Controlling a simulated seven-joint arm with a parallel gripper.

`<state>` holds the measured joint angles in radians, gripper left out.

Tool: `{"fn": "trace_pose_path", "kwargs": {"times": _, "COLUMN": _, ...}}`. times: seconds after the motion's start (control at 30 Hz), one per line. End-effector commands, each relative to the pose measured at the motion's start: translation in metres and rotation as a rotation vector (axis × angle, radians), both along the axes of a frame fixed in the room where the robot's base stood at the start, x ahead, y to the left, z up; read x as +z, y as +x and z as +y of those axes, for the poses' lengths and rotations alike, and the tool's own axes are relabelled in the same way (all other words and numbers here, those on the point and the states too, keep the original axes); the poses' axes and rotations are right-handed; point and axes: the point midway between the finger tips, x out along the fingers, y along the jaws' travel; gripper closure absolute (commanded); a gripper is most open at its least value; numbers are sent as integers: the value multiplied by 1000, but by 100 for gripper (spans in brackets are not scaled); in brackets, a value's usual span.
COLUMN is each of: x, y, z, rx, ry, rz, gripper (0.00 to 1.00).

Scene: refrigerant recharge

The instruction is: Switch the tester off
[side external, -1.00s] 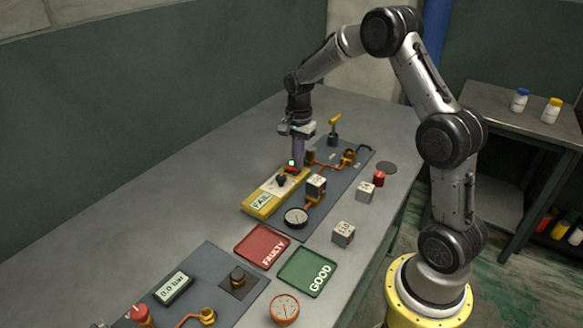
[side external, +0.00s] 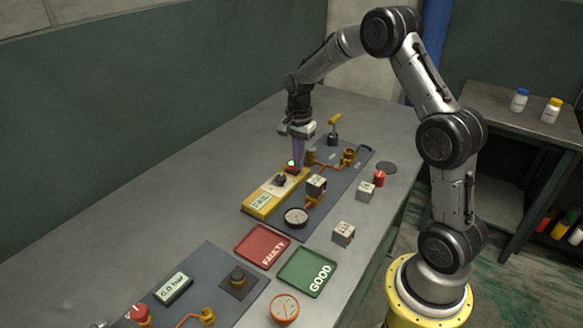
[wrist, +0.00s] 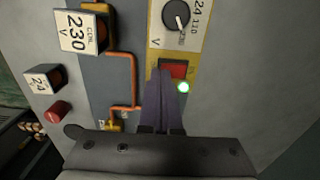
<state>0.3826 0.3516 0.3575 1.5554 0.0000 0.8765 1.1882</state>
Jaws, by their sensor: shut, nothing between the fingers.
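A green lamp (wrist: 183,87) glows beside the switch. My gripper (wrist: 165,73) is shut and empty, pointing down, with its fingertips at the edge of the red switch and partly hiding it. I cannot tell whether they touch it.
A coil block marked 230 (wrist: 80,32), copper pipe (wrist: 134,75) and a round gauge (side external: 296,216) are close beside the tester. Loose blocks (side external: 343,233) stand nearby. The red FAULTY tray (side external: 262,244) and green GOOD tray (side external: 308,270) are empty. Bench left of the tester is clear.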

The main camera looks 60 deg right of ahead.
Motion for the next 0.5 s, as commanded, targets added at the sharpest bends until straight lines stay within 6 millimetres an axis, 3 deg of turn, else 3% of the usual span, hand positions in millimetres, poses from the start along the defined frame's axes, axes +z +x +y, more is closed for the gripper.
{"fn": "trace_pose_path", "kwargs": {"times": 0.5, "x": -8, "y": 0, "z": 0, "rx": 0, "ry": 1, "rz": 2, "gripper": 100}}
